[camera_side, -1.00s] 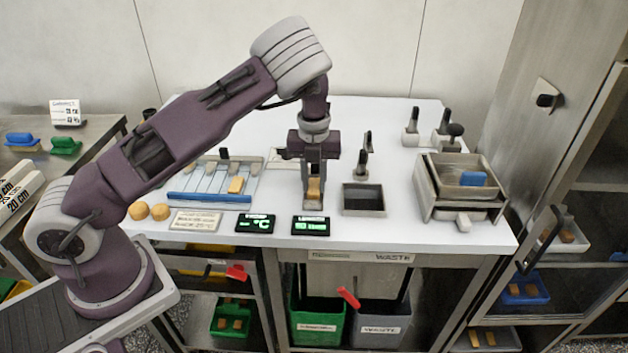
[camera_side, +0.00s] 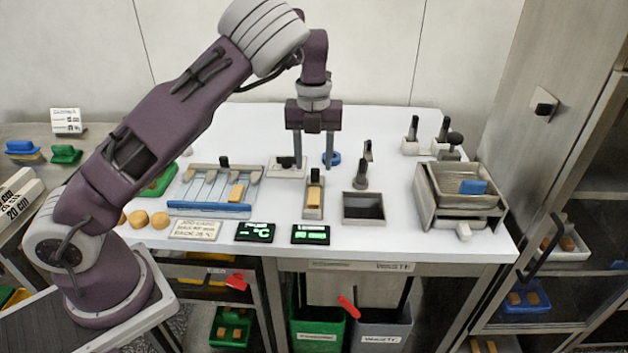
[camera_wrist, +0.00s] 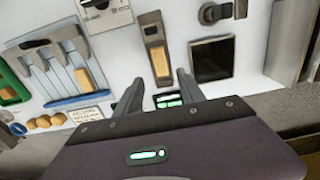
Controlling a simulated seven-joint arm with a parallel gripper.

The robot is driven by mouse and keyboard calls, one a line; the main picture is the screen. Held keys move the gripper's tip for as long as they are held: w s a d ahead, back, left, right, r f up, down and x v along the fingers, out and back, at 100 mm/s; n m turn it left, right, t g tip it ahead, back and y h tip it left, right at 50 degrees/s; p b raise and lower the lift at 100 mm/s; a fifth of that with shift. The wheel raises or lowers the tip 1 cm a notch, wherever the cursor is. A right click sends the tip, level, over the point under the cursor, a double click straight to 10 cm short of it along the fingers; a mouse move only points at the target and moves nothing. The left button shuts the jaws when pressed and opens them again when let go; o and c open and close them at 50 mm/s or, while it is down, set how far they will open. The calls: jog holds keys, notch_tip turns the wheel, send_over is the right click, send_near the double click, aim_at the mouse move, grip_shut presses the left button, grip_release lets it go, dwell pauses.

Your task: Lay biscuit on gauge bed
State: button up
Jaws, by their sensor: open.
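A tan rectangular biscuit (camera_side: 314,198) lies on the narrow metal gauge bed (camera_side: 313,212), lengthwise along it. In the wrist view the biscuit (camera_wrist: 161,63) lies in the gauge bed (camera_wrist: 151,30), with the bed's dark block behind it. My gripper (camera_side: 313,162) is open and empty, above and behind the biscuit and apart from it. In the wrist view its two spread fingers (camera_wrist: 160,88) show below the biscuit. A second biscuit (camera_side: 237,191) lies on the slotted rack (camera_side: 182,200) to the left.
Two display boxes (camera_side: 255,232) (camera_side: 311,235) and a label card (camera_side: 195,229) line the front edge. A dark square bin (camera_side: 363,207) stands right of the bed, with metal trays (camera_side: 461,202) farther right. Round tan balls (camera_side: 150,219) sit at the left.

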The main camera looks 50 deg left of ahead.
jog(key=s+d+r+m+t+h, duration=0.1)
jog(key=s+d+r+m+h, duration=0.15)
jog(key=s+r+m, duration=0.7)
jog(key=s+d+r+m+h, duration=0.2)
jog(key=s+d+r+m, duration=0.3)
jog(key=m, duration=0.7)
jog(key=s+m+t+y, duration=0.4)
jog(key=s+m, duration=1.1)
jog(key=m, duration=0.8)
jog(key=shift+d+r+t, duration=0.2)
jog(key=shift+d+t, duration=0.1)
